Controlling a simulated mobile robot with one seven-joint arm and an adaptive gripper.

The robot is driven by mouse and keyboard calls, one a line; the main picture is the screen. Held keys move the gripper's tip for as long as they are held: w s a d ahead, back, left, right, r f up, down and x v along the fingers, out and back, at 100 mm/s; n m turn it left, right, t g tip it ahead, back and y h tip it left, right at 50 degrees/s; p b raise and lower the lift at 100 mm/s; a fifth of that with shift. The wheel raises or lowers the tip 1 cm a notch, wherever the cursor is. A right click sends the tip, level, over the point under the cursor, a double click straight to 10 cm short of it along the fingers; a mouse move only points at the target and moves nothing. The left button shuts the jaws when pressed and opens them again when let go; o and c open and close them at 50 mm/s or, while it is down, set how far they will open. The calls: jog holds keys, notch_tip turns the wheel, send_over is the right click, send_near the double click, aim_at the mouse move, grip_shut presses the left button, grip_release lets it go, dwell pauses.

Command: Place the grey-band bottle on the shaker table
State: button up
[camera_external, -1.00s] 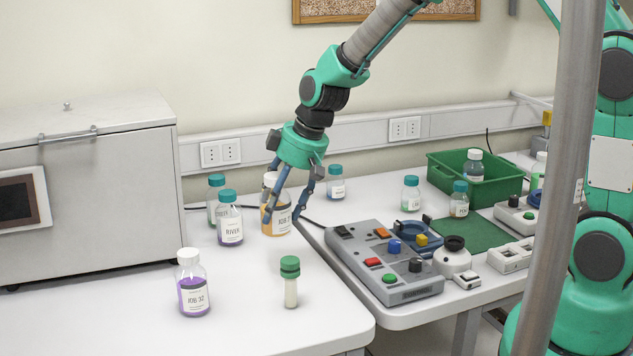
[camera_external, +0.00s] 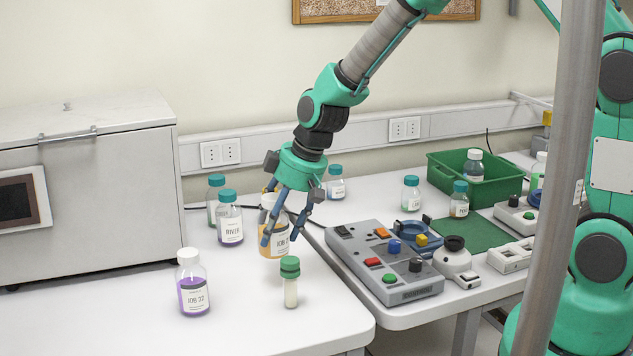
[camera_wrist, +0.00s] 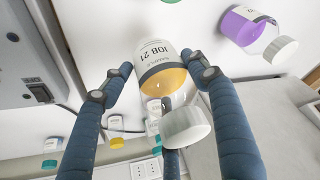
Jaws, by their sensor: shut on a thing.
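My gripper (camera_external: 279,238) is shut on a bottle (camera_external: 272,248) of orange-yellow liquid with a white cap, over the left table. In the wrist view the bottle (camera_wrist: 163,78) sits between my blue fingers. Its label reads IOB 21 and carries a greyish band. The cap points toward the wrist camera. Fingers partly cover the bottle in the external view. Its height over the table is hard to judge. I cannot tell for certain which device is the shaker table.
A green-capped vial (camera_external: 290,284) stands just in front of the held bottle. A purple bottle (camera_external: 193,284) and the RIVER bottle (camera_external: 229,222) stand left. A grey button panel (camera_external: 384,262), a green mat (camera_external: 470,235) and a green crate (camera_external: 488,187) are to the right.

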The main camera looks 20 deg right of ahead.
aim_at(277, 253)
jog(key=shift+f, duration=1.65)
jog(key=shift+f+b, duration=0.55)
jog(key=shift+f, duration=1.3)
jog(key=shift+f, duration=0.15)
jog(key=o, duration=1.6)
jog(key=shift+c, duration=0.2)
jog(key=shift+r, duration=0.35)
jog(key=p+v, duration=0.1)
jog(key=v, duration=1)
jog(key=shift+d+r+p, duration=0.15)
jog(key=shift+r+p, duration=0.1)
jog(key=shift+p, duration=0.05)
